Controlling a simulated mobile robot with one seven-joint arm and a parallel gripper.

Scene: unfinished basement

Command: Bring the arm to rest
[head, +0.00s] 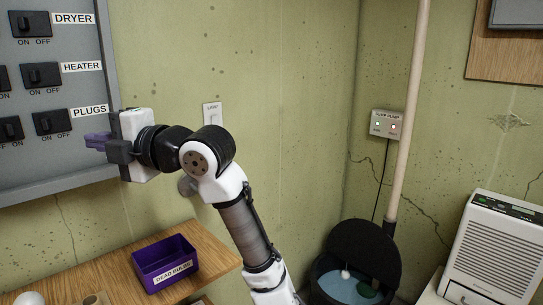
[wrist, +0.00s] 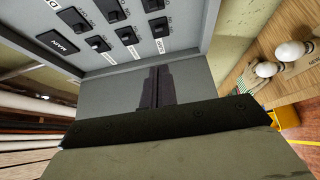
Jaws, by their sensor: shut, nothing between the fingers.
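My gripper (head: 96,141) is raised at the left of the head view, in front of the lower right part of the grey breaker panel (head: 75,178). Its purple-grey fingers point left toward the panel and are together, with nothing between them. In the wrist view the closed fingers (wrist: 157,88) lie over the plain lower part of the panel (wrist: 190,72), below the rows of black switches. I cannot tell whether the fingertips touch the panel. My arm reaches up from the bottom of the head view and bends left.
A wooden shelf (head: 213,255) below holds a purple "DEAD BULBS" bin (head: 165,262) and a white bulb (head: 30,298). A sump pit (head: 350,290) with a raised dark lid, a pale pipe (head: 412,110) and a white dehumidifier (head: 497,250) stand right.

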